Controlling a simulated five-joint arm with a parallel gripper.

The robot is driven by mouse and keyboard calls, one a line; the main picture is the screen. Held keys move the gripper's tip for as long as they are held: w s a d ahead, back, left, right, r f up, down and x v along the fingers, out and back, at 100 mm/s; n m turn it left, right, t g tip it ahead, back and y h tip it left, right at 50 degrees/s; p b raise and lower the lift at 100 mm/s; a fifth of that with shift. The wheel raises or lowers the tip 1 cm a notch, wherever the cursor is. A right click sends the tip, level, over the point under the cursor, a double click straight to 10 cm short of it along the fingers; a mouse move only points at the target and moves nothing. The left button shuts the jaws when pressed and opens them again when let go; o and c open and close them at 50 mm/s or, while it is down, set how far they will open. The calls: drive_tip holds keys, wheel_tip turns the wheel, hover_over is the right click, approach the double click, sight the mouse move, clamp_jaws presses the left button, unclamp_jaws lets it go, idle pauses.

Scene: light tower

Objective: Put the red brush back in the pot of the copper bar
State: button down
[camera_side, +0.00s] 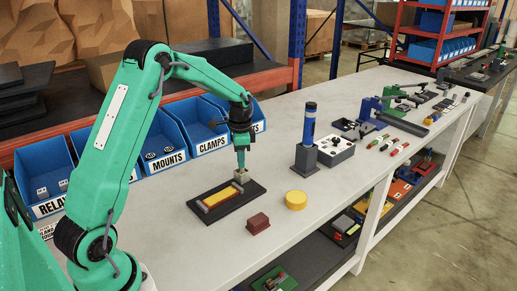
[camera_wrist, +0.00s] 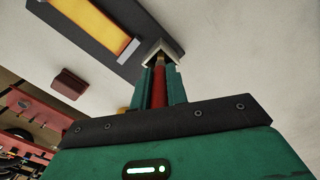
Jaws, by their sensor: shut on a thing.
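My gripper (camera_side: 240,158) points straight down over the far right end of a dark plate. It is shut on the red brush (camera_wrist: 158,88), whose handle shows between the two fingers in the wrist view. The small pale square pot (camera_side: 242,176) stands on the plate, right under the fingertips; it also shows in the wrist view (camera_wrist: 165,48). The brush's brownish end meets the pot's opening there. I cannot tell how deep it sits. The orange-yellow copper bar (camera_side: 221,195) lies flat on the plate beside the pot.
A dark red block (camera_side: 258,222) and a yellow round piece (camera_side: 295,200) lie nearby on the pale bench. A blue cylinder on a grey block (camera_side: 308,130) stands to the right. Blue labelled bins (camera_side: 160,160) line the back.

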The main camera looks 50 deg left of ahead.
drive_tip(key=shift+f, duration=0.1)
drive_tip(key=c, duration=1.3)
unclamp_jaws()
drive_tip(key=shift+w+r, duration=0.1)
drive_tip(key=shift+r, duration=3.8)
drive_tip(key=shift+r, duration=0.1)
